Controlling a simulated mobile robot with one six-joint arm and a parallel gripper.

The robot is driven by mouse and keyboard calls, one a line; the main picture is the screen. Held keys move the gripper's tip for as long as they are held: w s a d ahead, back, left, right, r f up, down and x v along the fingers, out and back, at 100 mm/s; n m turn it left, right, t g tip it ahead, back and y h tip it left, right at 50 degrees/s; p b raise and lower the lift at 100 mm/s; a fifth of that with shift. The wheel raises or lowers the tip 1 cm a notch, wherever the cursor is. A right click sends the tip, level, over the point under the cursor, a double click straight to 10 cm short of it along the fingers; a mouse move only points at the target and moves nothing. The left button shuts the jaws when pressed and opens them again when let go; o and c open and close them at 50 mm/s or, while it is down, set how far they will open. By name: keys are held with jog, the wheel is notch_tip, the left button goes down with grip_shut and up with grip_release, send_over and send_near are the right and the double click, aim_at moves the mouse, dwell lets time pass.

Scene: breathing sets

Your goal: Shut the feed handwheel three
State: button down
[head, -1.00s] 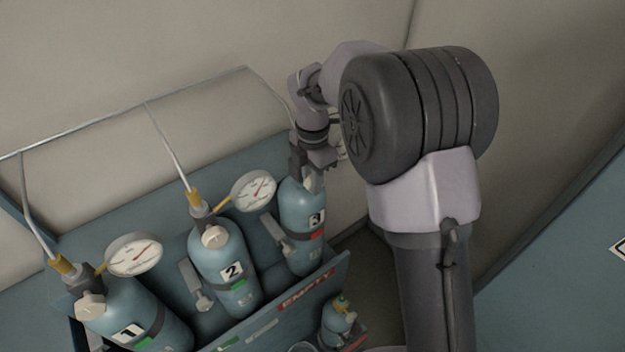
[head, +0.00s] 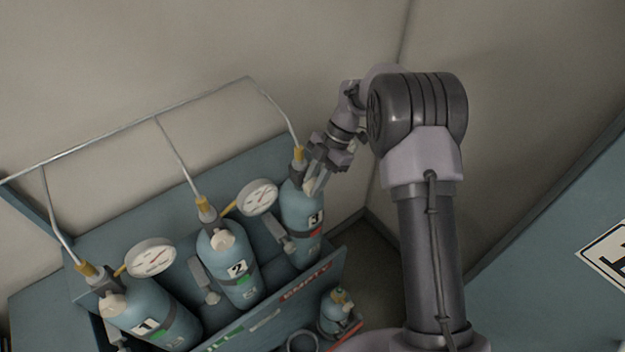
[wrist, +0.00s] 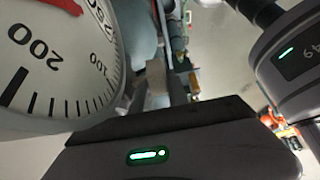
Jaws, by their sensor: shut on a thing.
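Cylinder three (head: 301,218) is a blue bottle with a "3" label and a red tag, at the right end of the rack in the head view. Its pale handwheel (head: 309,187) sits on its upper front and is partly hidden by my fingers. My gripper (head: 315,184) comes in tilted from the upper right and is shut on that handwheel. In the wrist view a large white gauge (wrist: 60,65) fills the left side, close to my gripper. The handwheel's turn position cannot be made out.
Cylinders two (head: 228,265) and one (head: 150,315) stand to the left, with green tags, gauges and handwheels. Thin hoses run up to a rail (head: 110,137). The rack's front wall (head: 335,270) reads "EMPTY"; a small bottle (head: 336,312) stands before it.

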dwell(0.4)
jog(key=c, duration=1.6)
grip_release()
jog(key=shift+o, duration=0.2)
jog(key=p+v, duration=0.6)
jog(key=v, duration=1.1)
jog(key=shift+w+d+r, duration=0.15)
jog(key=shift+w+d, duration=0.05)
jog(key=shift+d, duration=0.1)
